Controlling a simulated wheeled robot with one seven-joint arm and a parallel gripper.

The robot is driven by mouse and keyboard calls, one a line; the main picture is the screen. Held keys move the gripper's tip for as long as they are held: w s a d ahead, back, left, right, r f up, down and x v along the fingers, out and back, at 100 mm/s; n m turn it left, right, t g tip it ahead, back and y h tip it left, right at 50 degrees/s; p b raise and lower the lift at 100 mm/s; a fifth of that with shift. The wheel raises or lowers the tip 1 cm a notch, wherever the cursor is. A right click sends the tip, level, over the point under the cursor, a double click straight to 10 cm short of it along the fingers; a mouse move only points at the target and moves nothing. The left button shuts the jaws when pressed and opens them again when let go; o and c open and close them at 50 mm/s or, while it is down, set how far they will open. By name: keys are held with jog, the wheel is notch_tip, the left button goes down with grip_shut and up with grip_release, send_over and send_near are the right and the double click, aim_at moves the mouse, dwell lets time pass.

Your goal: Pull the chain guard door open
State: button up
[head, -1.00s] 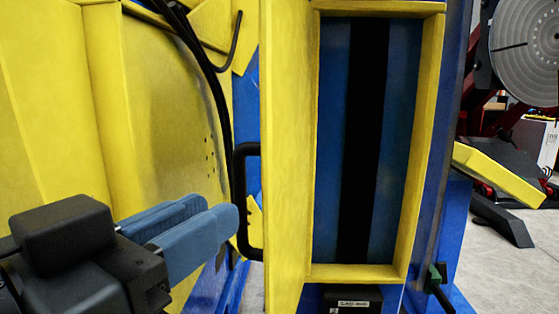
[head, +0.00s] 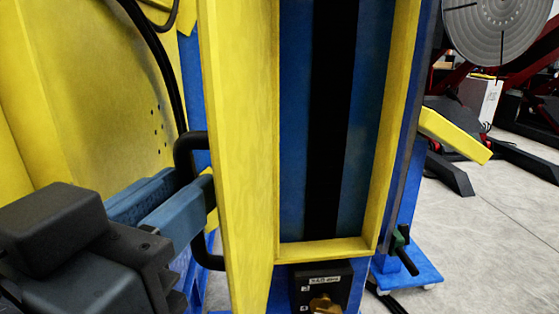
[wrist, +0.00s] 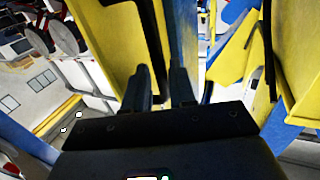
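The chain guard door (head: 235,120) is a tall yellow panel in the middle of the head view. It stands at an angle beside a yellow-framed recess with a blue back and a black vertical strip. A black bar handle (head: 187,143) is on the door's left side. My gripper (head: 195,182) has its blue fingers on either side of the handle, with the near finger covering part of it. In the wrist view the handle (wrist: 150,35) runs down between the two dark fingers (wrist: 162,75). A firm squeeze on the bar is not visible.
A large curved yellow housing (head: 90,90) with a black cable stands at the left. A black box (head: 320,285) sits below the recess. A grey disc (head: 495,30) and a yellow arm (head: 455,135) are at the right, with open grey floor around them.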

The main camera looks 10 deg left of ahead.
jog(key=shift+w+d+p, duration=0.15)
jog(key=shift+w, duration=0.8)
jog(key=shift+w+d+p, duration=0.15)
jog(key=shift+w, duration=0.75)
jog(key=shift+c, duration=0.5)
grip_shut()
